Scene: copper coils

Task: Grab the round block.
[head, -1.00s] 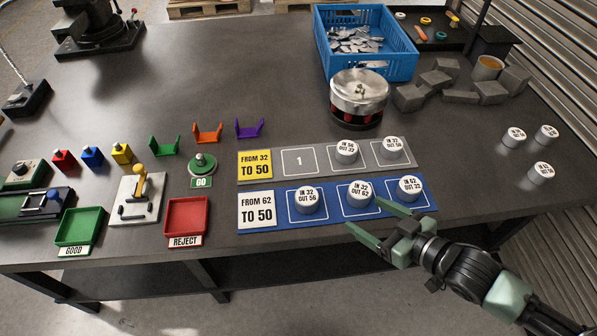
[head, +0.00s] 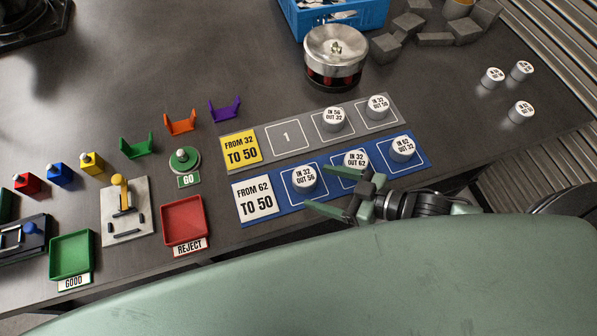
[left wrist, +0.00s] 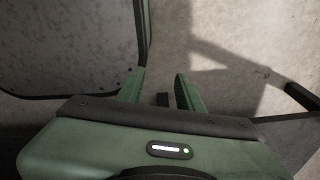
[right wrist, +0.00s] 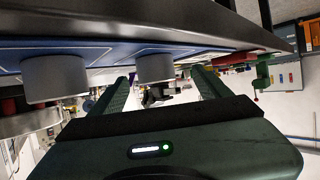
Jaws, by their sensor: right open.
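Several white round blocks with printed labels stand upright on the bench. On the blue strip (head: 345,207) stand the blocks IN 32 OUT 56 (head: 304,178), IN 32 OUT 62 (head: 355,160) and IN 62 OUT 32 (head: 402,148). My right gripper (head: 318,190) is open and empty, with its fingers pointing left beside the IN 32 OUT 56 block. In the right wrist view (right wrist: 160,78) one round block (right wrist: 154,67) shows beyond and between the fingertips, apart from them. Another (right wrist: 55,78) is to the left. My left gripper (left wrist: 160,80) is open and empty above the floor.
The grey strip (head: 290,137) behind carries two more round blocks (head: 333,119). A metal pot-like device (head: 335,55) stands behind it. A red tray (head: 185,220) and a green tray (head: 71,257) are at the left. My own green body part covers the front.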

